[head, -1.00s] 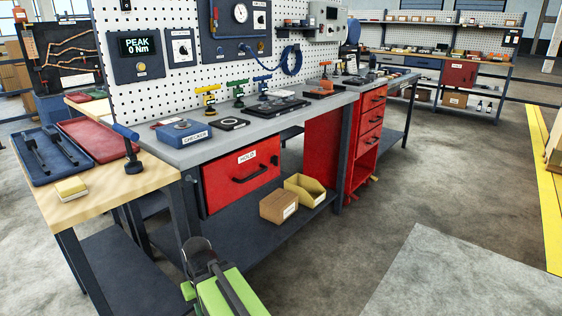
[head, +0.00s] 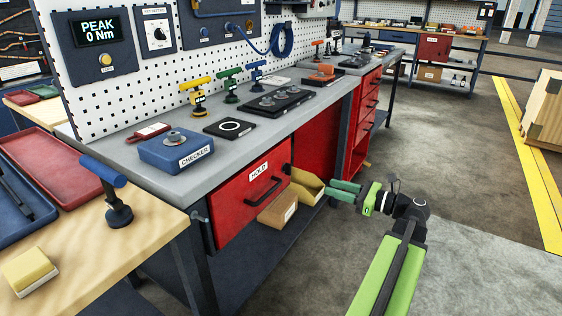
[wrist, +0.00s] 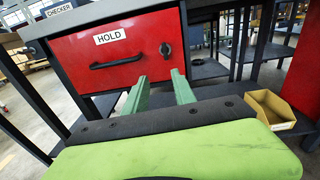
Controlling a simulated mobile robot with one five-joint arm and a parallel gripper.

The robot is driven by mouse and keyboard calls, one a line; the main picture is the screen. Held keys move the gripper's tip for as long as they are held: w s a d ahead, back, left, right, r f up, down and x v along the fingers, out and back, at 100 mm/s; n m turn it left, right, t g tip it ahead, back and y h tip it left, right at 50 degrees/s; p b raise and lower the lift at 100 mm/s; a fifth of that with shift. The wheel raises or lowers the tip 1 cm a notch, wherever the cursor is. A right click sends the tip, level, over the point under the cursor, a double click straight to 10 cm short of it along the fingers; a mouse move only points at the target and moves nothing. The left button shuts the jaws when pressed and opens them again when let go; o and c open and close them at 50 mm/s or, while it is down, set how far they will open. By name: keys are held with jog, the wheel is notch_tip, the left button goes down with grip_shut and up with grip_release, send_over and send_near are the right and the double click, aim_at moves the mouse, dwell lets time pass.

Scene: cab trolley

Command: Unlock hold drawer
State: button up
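The red hold drawer (head: 238,208), labelled HOLD, is set under the grey bench top and looks shut. It also fills the upper middle of the wrist view (wrist: 80,65). Its black bar handle (head: 263,191) is on the front. A black lock knob (wrist: 165,50) sits right of the handle, with a darker round part beside it at the drawer's right edge. My gripper (head: 345,190) is in front and to the right of the drawer, apart from it. In the wrist view its green fingers (wrist: 159,78) are spread and empty, pointing toward the knob's side of the drawer front.
A blue checker block (head: 176,152) and colored T-handled tools stand on the bench. A wooden table (head: 150,235) adjoins at left.

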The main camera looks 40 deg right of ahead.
aim_at(288, 169)
jog(key=d+x, duration=0.1)
jog(key=x, duration=1.5)
jog(key=shift+w+r+m, duration=0.3)
jog(key=shift+r+m, duration=0.1)
jog(key=shift+r, duration=0.3)
